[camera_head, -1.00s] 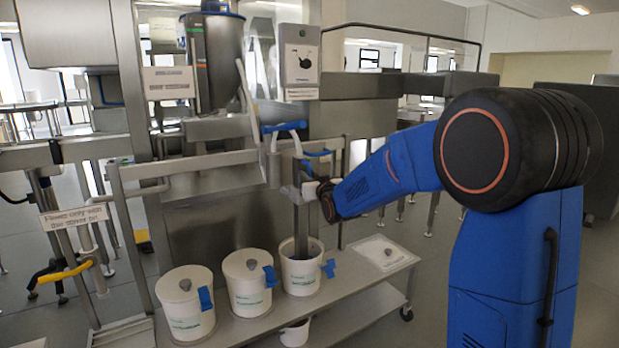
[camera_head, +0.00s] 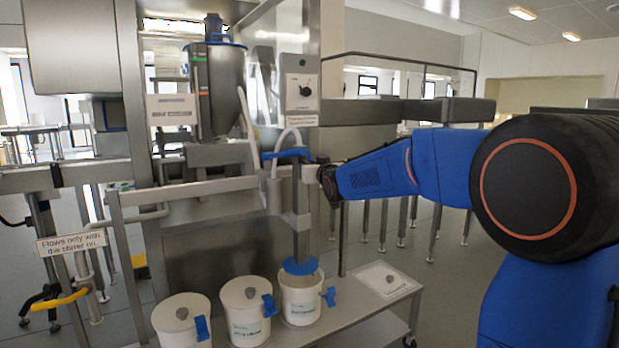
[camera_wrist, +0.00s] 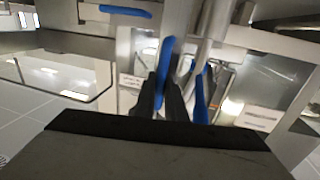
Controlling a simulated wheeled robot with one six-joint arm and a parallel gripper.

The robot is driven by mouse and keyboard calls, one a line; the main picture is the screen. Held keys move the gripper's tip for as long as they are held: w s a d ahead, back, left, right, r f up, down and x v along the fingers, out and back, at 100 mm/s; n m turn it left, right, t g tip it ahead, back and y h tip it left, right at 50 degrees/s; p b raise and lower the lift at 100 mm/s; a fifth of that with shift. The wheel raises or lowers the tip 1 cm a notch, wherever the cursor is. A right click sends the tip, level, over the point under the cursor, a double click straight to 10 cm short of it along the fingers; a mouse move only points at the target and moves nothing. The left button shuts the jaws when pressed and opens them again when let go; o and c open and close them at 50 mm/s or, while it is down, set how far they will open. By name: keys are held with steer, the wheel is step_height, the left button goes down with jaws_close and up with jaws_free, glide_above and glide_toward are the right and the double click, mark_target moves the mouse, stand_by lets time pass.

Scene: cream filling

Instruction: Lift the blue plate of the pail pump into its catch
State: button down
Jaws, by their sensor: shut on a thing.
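The blue plate (camera_head: 300,266) hangs on its upright metal rod (camera_head: 301,235) at the mouth of the right-hand white pail (camera_head: 301,303); whether it is clear of the rim I cannot tell. My gripper (camera_head: 320,172) is at the upper end of the rod assembly. In the wrist view my gripper (camera_wrist: 161,95) is shut on a blue handle (camera_wrist: 167,55) between its dark fingers. A second blue piece (camera_wrist: 201,95) shows just right of the fingers. A blue bar (camera_head: 286,154) sits beside my gripper in the head view. The catch itself I cannot make out.
Two lidded white pails (camera_head: 247,311) stand left of the open one on the metal bench (camera_head: 345,310). A lid (camera_head: 383,279) lies on its right end. A switch box (camera_head: 302,92) and a steel hopper (camera_head: 222,85) stand above. A yellow handle (camera_head: 60,302) is at lower left.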

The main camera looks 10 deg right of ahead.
steer(key=c, duration=1.8)
jaws_free()
steer(key=shift+s, duration=0.1)
steer(key=s, duration=0.5)
steer(key=s+d, duration=0.1)
steer(key=s, duration=0.5)
steer(key=s+d, duration=0.1)
steer(key=s, duration=0.5)
steer(key=shift+s, duration=0.1)
